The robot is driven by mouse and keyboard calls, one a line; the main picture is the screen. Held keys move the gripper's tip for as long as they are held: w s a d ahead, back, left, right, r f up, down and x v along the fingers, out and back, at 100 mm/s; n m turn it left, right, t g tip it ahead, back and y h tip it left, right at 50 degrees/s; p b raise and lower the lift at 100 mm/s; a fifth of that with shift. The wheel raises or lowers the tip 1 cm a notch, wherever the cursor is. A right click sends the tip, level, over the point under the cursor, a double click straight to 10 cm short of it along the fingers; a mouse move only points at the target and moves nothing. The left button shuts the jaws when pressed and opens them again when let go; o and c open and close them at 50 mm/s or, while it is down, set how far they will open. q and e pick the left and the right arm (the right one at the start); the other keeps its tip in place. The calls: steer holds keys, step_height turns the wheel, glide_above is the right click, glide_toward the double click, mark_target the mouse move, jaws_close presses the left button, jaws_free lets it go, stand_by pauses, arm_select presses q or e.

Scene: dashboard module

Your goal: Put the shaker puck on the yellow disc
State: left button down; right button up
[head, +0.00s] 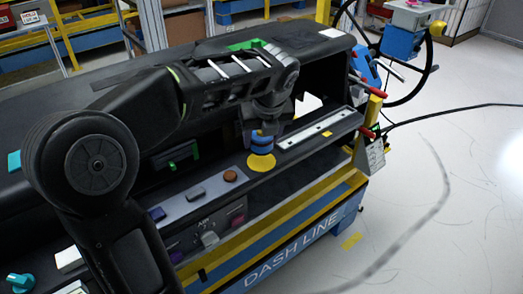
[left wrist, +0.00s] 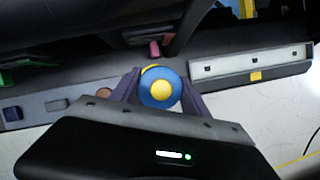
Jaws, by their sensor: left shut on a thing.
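The shaker puck (head: 262,143) is blue with a yellow band in the head view. In the left wrist view its blue round top (left wrist: 149,99) has a yellow centre. My left gripper (left wrist: 160,92) is shut on the puck, with one purple finger on each side. In the head view the left gripper (head: 262,127) points down at the shelf. The yellow disc (head: 261,164) lies flat on the dashboard shelf right below the puck. Whether the puck touches it I cannot tell. A sliver of yellow shows behind the puck in the wrist view.
A white strip (head: 306,134) with dark spots lies right of the disc. A grey strip with a brown round knob (head: 230,175) and a grey button (head: 195,193) lies to the left. The dark dashboard top overhangs behind. Red-tipped levers (head: 366,132) stand at the right end.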

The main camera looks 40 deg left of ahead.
mark_target(261, 150)
arm_select(q)
steer(key=shift+f, duration=0.1)
steer(key=shift+f, duration=1.9)
steer(key=shift+f, duration=0.2)
steer(key=c, duration=0.6)
jaws_free()
steer(key=shift+o, duration=0.2)
steer(key=shift+r, duration=0.15)
steer(key=v, duration=1.2)
